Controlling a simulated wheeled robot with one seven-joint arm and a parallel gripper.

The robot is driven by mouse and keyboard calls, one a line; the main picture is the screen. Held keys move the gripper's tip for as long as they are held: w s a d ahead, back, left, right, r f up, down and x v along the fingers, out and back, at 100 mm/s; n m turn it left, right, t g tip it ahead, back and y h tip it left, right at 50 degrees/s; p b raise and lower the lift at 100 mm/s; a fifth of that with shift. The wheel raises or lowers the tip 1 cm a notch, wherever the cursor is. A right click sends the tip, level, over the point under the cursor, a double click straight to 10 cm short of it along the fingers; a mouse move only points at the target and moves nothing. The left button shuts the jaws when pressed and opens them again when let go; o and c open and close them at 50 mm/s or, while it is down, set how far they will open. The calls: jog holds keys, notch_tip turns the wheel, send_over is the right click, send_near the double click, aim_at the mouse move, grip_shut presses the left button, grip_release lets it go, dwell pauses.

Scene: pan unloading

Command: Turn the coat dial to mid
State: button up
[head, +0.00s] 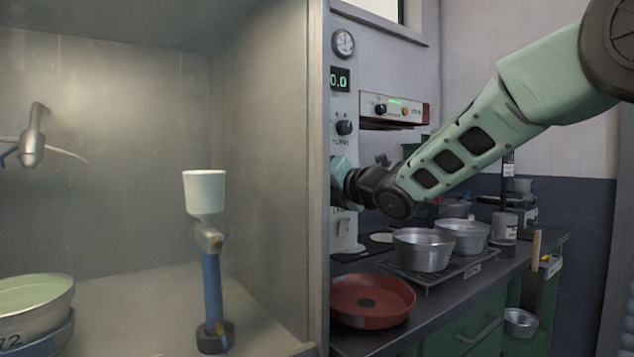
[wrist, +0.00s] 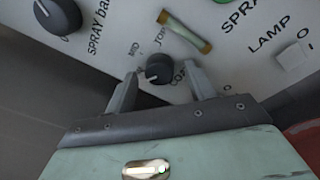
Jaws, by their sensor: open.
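The coat dial (wrist: 158,68) is a small black round knob on the pale panel in the wrist view. MID and TOP are lettered above it, and the partly hidden word below starts with CO. A light mark shows on its lower left; I cannot tell exactly which label it points at. My gripper (wrist: 161,76) is open, with one finger on each side of the dial; I cannot tell if they touch it. In the head view my arm reaches to the panel (head: 344,105), and the fingers and dial are hidden there.
A larger black spray knob (wrist: 58,15) is upper left of the dial, a brass-ended tube (wrist: 186,34) is above right, and a white lamp switch (wrist: 293,55) is far right. A booth wall (head: 318,180) stands left of my wrist. Pans (head: 422,250) and a red pan (head: 371,300) are below.

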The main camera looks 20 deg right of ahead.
jog(key=c, duration=1)
jog(key=shift+o, duration=0.2)
jog(key=shift+f+m+t+b, duration=0.1)
jog(key=shift+m+t+b, duration=0.25)
jog(key=shift+m+b, duration=2.05)
jog(key=shift+f+m+t+b, duration=0.1)
jog(key=shift+m+t+b, duration=0.65)
jog(key=shift+m, duration=2.95)
jog(key=shift+g+h+b, duration=0.3)
jog(key=shift+h+b, duration=0.1)
